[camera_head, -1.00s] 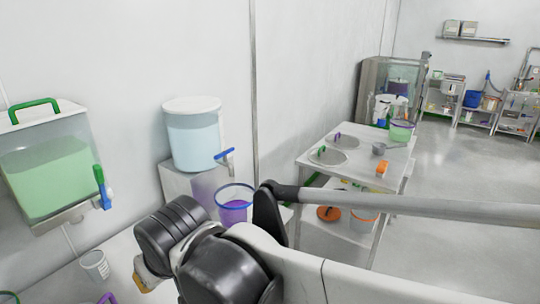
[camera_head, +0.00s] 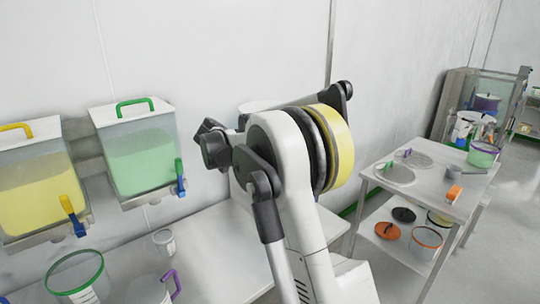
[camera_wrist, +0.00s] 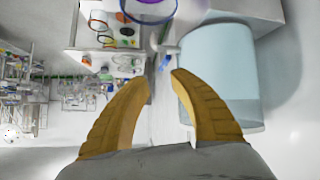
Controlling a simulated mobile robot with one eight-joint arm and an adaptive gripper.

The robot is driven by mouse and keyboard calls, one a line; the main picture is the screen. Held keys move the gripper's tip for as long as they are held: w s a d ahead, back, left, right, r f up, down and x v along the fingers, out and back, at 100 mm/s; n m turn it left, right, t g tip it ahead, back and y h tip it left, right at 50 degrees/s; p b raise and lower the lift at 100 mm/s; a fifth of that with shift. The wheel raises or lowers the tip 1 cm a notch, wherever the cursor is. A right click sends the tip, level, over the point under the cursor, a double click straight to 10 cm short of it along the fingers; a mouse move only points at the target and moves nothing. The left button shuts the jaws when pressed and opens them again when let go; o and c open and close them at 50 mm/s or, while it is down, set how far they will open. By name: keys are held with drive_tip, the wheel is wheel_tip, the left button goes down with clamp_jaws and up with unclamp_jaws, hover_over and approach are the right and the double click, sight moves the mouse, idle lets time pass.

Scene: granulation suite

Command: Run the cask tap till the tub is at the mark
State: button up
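The pale blue cask (camera_wrist: 222,75) lies on the right of the wrist view, with the picture turned sideways. A small blue part, apparently the tap handle (camera_wrist: 164,62), shows left of the cask, just beyond my fingertips. The tub (camera_wrist: 148,12), with a dark blue rim and purple contents, is cut off by the top edge; its mark cannot be made out. My gripper (camera_wrist: 161,78) is open, its two tan fingers apart with nothing between them. In the head view my arm hides the tap and tub; only a sliver of the cask's white lid (camera_head: 258,105) shows.
A yellow-filled hopper (camera_head: 42,190) and a green-filled hopper (camera_head: 140,155) hang on the wall at left. A small cup (camera_head: 164,242) and a green-rimmed tub (camera_head: 78,275) stand on the bench (camera_head: 215,240). A steel table (camera_head: 425,190) with lids stands at right.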

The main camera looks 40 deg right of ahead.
drive_tip(key=w+d+f+m+h, duration=0.1)
drive_tip(key=w+d+f, duration=0.1)
drive_tip(key=d, duration=0.4)
drive_tip(key=w+d+f+m+g+h, duration=0.1)
drive_tip(key=d+f, duration=0.2)
drive_tip(key=d, duration=0.2)
drive_tip(key=w+d+f+m+b, duration=0.1)
drive_tip(key=w+d+f+m, duration=0.1)
drive_tip(key=d, duration=0.4)
drive_tip(key=shift+w+d+f+g+h, duration=0.15)
drive_tip(key=shift+f+h, duration=0.05)
drive_tip(key=shift+f, duration=0.25)
drive_tip(key=shift+w+d+f+g+h, duration=0.15)
drive_tip(key=shift+f+h, duration=0.05)
drive_tip(key=shift+f, duration=0.2)
clamp_jaws()
